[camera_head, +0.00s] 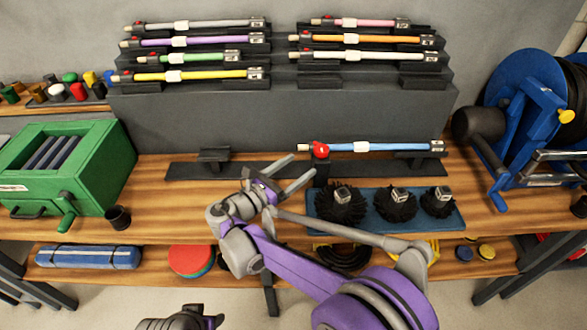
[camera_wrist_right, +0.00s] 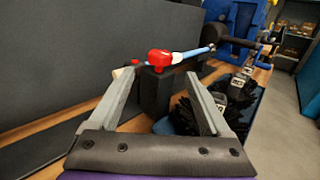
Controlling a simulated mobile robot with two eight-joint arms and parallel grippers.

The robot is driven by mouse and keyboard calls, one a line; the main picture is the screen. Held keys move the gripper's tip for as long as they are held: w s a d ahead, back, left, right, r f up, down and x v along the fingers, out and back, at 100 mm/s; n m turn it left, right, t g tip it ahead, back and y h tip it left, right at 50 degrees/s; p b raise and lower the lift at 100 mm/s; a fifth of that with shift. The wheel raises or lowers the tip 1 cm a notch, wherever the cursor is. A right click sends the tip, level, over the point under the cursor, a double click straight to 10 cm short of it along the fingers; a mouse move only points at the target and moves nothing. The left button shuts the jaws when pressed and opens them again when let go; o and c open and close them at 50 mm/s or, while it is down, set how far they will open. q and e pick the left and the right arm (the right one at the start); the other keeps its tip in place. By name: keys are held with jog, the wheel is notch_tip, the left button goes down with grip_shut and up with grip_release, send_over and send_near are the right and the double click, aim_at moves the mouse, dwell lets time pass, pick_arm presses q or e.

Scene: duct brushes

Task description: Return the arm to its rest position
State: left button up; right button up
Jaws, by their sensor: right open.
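My right gripper (camera_head: 297,172) is open and empty above the front of the bench, left of the brush tray. It also shows in the right wrist view (camera_wrist_right: 150,97), with nothing between its two grey fingers. A blue rod (camera_head: 375,147) with a red knob (camera_head: 320,150) lies across black supports on a dark rail, just beyond the gripper. The red knob (camera_wrist_right: 159,58) appears beyond the fingers in the right wrist view. Part of my left arm shows at the bottom edge, but no left fingertips can be made out.
A blue tray (camera_head: 459,222) with three black brushes stands right of my right gripper. A green box (camera_head: 110,160) is at left, with a dark cup (camera_head: 118,217) beside it. A blue reel (camera_head: 520,85) is at right. A grey rack (camera_head: 180,105) with several coloured rods stands behind.

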pick_arm(q)
jog(key=shift+s+a, duration=0.45)
jog(key=shift+a, duration=0.05)
pick_arm(e)
jog(key=shift+s+a, duration=0.35)
pick_arm(q)
jog(key=shift+d, duration=0.1)
pick_arm(e)
jog(key=s+d+m+g+y+p, duration=0.6)
jog(key=s+d+m, duration=0.7)
jog(key=d, duration=0.4)
pick_arm(q)
notch_tip(320, 180, up, 12)
jog(key=w+p, duration=0.2)
jog(key=p, duration=0.2)
jog(key=shift+t+p, duration=0.3)
jog(key=shift+p, duration=0.05)
pick_arm(e)
jog(key=s+a+f+m+y, duration=0.1)
jog(key=s+a+m+y, duration=0.1)
jog(key=s+m+y, duration=0.5)
jog(key=shift+s+m+g, duration=0.4)
jog(key=shift+s+m, duration=2.9)
jog(key=shift+s, duration=1.6)
